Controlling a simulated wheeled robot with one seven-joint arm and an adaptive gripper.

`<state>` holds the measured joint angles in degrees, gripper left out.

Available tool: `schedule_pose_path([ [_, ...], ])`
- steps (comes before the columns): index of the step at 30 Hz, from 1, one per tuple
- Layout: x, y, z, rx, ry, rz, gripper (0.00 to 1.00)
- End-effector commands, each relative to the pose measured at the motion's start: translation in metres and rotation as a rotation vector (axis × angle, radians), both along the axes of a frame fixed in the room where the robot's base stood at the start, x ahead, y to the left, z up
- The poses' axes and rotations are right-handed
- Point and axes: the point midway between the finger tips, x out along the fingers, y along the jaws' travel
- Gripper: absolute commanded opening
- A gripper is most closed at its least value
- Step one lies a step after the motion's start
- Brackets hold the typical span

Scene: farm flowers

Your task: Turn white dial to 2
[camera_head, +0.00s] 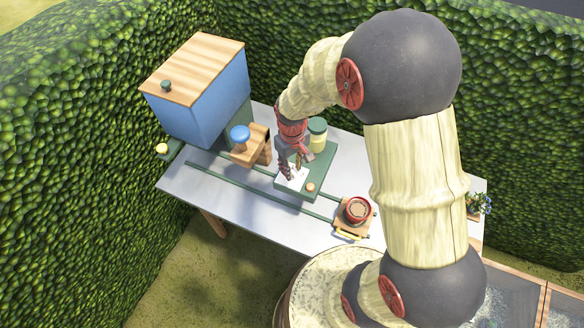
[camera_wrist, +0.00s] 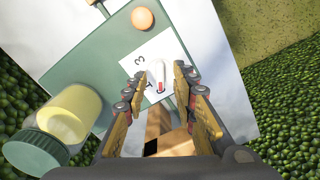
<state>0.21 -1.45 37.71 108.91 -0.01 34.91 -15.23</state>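The white dial (camera_wrist: 159,74) is a small elongated knob with a red mark near its lower end. It sits on a white plate (camera_wrist: 141,51) on a green panel (camera_wrist: 99,47). A numeral 3 shows beside it; other marks are partly hidden by the fingers. My gripper (camera_wrist: 165,80) is open, with the dial between its two fingers in the wrist view; I cannot tell whether either finger touches it. In the head view my gripper (camera_head: 290,172) points down over the white plate (camera_head: 298,183), and the dial is mostly hidden.
A round orange-brown button (camera_wrist: 142,19) is on the panel. A yellow jar with a green lid (camera_head: 317,133) stands at the panel's back. A wooden block with a blue knob (camera_head: 240,134) and a large blue box (camera_head: 205,98) are left. A red round part (camera_head: 357,210) sits right.

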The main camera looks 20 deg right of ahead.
Motion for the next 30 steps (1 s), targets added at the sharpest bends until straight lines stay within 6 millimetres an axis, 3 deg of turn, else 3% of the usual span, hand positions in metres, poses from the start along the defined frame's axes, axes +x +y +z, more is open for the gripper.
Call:
schedule_pose_path([
  [11, 0.0007, 0.0000, -0.0078, 0.000, -0.002, 0.000, 0.27],
  [26, 0.0004, 0.0000, -0.0077, 0.001, -0.002, 0.000, 0.00],
  [30, 0.0004, 0.0000, -0.0077, 0.001, -0.002, 0.000, 0.00],
])
